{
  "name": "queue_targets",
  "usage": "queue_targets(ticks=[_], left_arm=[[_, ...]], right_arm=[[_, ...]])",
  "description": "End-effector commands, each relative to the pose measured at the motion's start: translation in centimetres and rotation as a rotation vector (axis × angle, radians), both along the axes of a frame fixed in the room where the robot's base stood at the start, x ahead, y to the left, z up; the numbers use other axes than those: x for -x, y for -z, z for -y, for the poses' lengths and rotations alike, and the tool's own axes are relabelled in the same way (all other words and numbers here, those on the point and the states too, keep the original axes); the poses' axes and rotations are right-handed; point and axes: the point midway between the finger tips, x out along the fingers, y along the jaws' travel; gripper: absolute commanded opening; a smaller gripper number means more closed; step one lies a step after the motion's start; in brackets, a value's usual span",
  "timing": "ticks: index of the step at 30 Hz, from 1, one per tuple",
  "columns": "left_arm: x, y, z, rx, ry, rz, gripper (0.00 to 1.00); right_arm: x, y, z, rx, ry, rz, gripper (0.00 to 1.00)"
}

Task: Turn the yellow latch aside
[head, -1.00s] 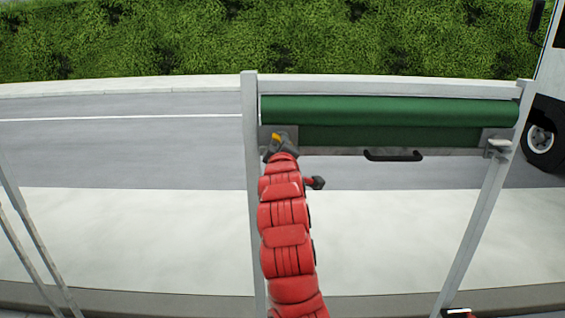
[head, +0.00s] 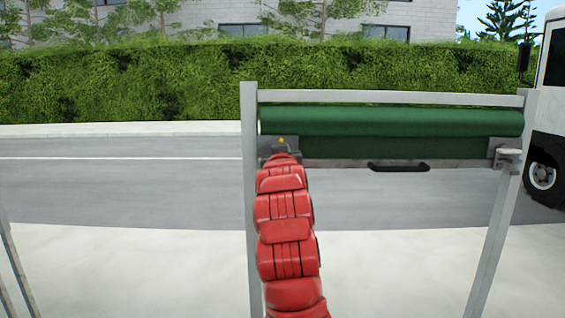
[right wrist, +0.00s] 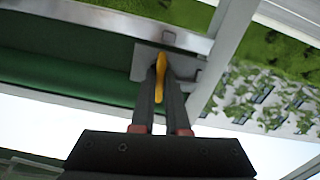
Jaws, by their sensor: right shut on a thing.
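The small yellow latch (head: 281,140) sits on a grey bracket at the left end of the green roll, beside the left post. In the right wrist view the latch (right wrist: 160,72) stands lengthwise between the two dark fingers. My right gripper (right wrist: 161,88) is shut on it. In the head view my red right arm reaches up from the bottom and mostly hides the gripper (head: 281,153). My left gripper is not in view.
A green roll (head: 390,122) hangs in a grey frame, with a black handle (head: 399,167) below it. Another grey bracket (head: 509,157) is at the right post. A white truck (head: 546,150) stands at the right edge.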

Motion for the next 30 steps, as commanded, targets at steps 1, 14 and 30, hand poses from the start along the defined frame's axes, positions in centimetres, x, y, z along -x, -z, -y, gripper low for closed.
queue_targets(ticks=[1,14,30], left_arm=[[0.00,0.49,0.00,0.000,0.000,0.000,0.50],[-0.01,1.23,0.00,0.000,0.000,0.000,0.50],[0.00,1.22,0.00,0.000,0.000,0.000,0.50]], right_arm=[[-0.03,0.37,-0.03,-0.026,-0.001,-0.003,0.00],[-0.01,0.09,-0.04,-0.164,0.000,-0.002,0.00],[-0.01,0.01,-0.03,-0.171,0.000,-0.001,0.31]])
